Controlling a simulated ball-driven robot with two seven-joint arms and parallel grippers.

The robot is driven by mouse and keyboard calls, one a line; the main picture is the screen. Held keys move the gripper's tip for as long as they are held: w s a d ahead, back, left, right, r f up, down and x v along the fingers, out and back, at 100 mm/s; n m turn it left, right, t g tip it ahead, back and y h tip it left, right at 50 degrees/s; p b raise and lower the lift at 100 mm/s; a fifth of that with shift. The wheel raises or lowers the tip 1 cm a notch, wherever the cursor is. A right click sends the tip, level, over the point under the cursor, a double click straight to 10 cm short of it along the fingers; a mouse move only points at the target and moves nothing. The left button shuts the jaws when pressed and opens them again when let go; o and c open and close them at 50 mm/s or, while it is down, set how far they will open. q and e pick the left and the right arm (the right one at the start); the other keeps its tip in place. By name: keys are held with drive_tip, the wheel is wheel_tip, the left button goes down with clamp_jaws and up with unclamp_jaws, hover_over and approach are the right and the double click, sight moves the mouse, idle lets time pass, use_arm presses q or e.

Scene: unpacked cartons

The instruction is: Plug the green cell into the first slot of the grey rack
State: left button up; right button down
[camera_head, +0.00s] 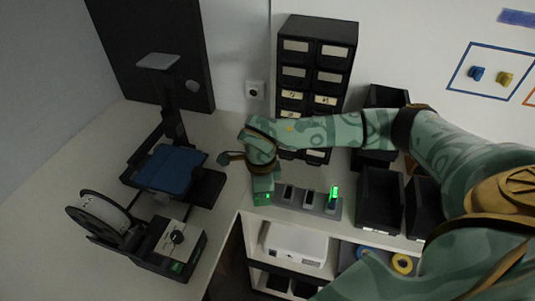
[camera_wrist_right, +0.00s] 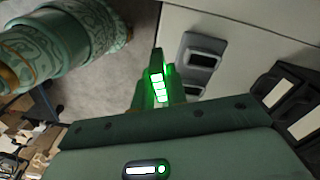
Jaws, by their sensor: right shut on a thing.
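The grey rack (camera_head: 318,210) lies along the front edge of the table, with upright dark-faced slot blocks. In the right wrist view a grey slot block (camera_wrist_right: 201,57) shows beside the fingers. My right gripper (camera_head: 263,195) points down at the rack's left end, shut on the green cell. The cell's lit green bars (camera_wrist_right: 158,88) show between the fingers in the right wrist view. The fingers hide its lower end, so I cannot tell whether it sits in a slot. Another bright green lit piece (camera_head: 333,194) stands at the rack's right end. My left gripper is not in view.
A 3D printer with a blue bed (camera_head: 170,168) stands on the left. A black drawer cabinet (camera_head: 315,60) stands behind my right arm. Black bins (camera_head: 380,200) stand right of the rack. Below is a shelf with a white box (camera_head: 295,243).

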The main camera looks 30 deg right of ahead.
drive_tip(key=w+d+r+m+p, duration=0.2)
drive_tip(key=w+m, duration=0.1)
drive_tip(key=m, duration=0.9)
drive_tip(key=w+d+r+m+p, duration=0.1)
drive_tip(key=w+d+r+m, duration=0.15)
drive_tip(key=m, duration=0.85)
drive_tip(key=f+b, duration=0.1)
drive_tip(key=f, duration=0.1)
drive_tip(key=f+b, duration=0.3)
drive_tip(key=f, duration=0.1)
drive_tip(key=shift+s+d, duration=0.2)
drive_tip(key=shift+s, duration=0.05)
drive_tip(key=shift+r, duration=0.1)
drive_tip(key=shift+p, duration=0.3)
drive_tip(key=shift+f, duration=0.45)
idle(0.7)
drive_tip(key=shift+f, duration=0.55)
idle(0.4)
